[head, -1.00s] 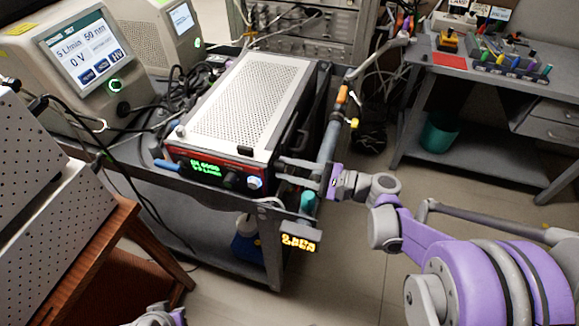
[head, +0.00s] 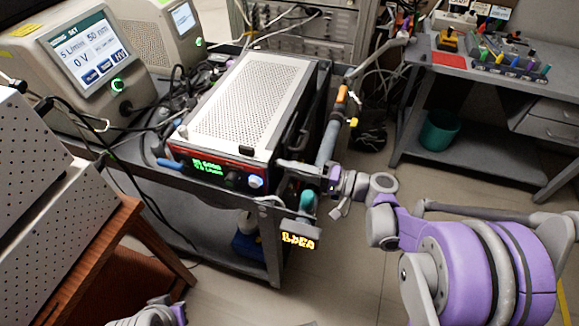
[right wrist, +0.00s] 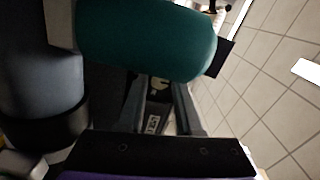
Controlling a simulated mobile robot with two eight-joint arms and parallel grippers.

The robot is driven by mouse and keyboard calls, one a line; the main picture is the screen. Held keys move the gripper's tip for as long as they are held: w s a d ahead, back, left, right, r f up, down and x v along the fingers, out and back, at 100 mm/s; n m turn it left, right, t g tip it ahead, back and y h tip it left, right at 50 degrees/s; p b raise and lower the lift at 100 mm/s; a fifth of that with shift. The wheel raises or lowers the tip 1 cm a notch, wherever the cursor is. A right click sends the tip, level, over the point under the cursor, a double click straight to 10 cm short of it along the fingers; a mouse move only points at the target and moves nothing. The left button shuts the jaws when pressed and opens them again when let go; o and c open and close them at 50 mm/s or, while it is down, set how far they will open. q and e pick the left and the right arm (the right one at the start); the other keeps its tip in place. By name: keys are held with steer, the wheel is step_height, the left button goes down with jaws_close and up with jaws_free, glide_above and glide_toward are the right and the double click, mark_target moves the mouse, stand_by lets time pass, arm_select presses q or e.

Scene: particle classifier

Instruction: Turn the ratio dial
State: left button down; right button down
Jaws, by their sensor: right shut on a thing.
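A teal rounded knob (head: 308,199) sits at the right end of the cart, below a grey-blue pipe; I take it for the dial. It fills the upper middle of the right wrist view (right wrist: 150,40). My right gripper (head: 318,182) is at this knob, its fingers reaching up to it in the right wrist view (right wrist: 160,100). The gripper is shut on it, though the fingertips are partly hidden. A small amber display (head: 298,241) hangs just below; its text is hard to read. Only a piece of my left arm shows at the bottom edge.
A perforated metal box (head: 235,100) with a green readout and front knobs stands on the cart (head: 190,186). The grey-blue pipe (head: 328,142) runs along its right side. Beige instruments (head: 85,60) stand at left, a bench (head: 480,85) at right. The floor between is open.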

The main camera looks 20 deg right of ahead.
steer(key=n, duration=0.5)
steer(key=shift+n+p, duration=0.3)
stand_by(0.4)
steer(key=c, duration=0.8)
jaws_free()
steer(key=shift+c, duration=0.2)
steer(key=v, duration=1.1)
steer(key=shift+w, duration=0.1)
